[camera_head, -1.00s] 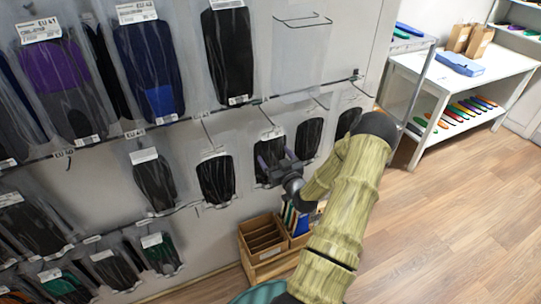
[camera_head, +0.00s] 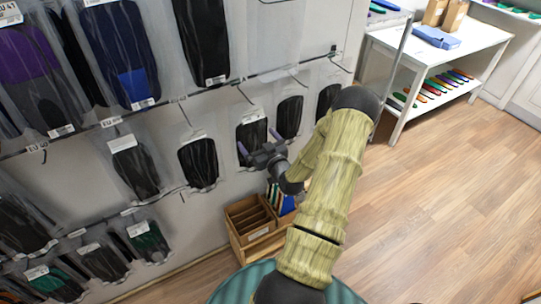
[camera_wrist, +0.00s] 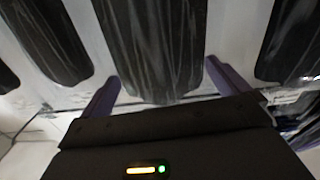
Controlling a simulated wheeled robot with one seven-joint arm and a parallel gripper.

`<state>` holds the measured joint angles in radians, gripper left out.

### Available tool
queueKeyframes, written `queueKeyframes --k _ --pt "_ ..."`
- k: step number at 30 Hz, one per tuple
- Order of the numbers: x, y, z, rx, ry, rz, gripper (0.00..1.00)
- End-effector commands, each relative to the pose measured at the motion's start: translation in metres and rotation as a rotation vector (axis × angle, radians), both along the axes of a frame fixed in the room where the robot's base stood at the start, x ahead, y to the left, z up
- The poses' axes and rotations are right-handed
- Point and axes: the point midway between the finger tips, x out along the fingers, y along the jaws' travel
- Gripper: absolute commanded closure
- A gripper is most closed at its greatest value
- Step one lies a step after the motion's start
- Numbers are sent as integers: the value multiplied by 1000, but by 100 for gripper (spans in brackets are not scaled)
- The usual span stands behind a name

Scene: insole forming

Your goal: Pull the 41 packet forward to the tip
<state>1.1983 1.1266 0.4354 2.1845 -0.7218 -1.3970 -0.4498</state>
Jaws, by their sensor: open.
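A black insole packet in clear plastic (camera_head: 252,132) hangs in the lower row of the wall rack, at the middle of the head view. My gripper (camera_head: 260,143) is open in front of its lower part. In the wrist view, the open purple fingers (camera_wrist: 162,78) stand on either side of the lower end of a black packet (camera_wrist: 150,40). I cannot tell if they touch it. No size label is readable on this packet. An "EU 41" tag shows at upper left, above a purple and grey packet (camera_head: 25,65).
Black packets hang close on both sides, one at left (camera_head: 198,160) and one at right (camera_head: 289,117). A wooden bin (camera_head: 252,232) stands on the floor below. A white table (camera_head: 405,50) stands at right, with open wooden floor before it.

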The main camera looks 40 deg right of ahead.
Motion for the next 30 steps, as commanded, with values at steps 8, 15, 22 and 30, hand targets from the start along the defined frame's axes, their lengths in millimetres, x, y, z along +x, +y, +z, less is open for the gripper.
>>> queueKeyframes --k 8,15,22,30 --pt "-44 9 -3 1 3 -2 0" --pt "-90 19 -3 0 2 -3 0" --pt "-127 28 -3 0 2 -1 0" --pt "-153 34 3 4 2 0 0"
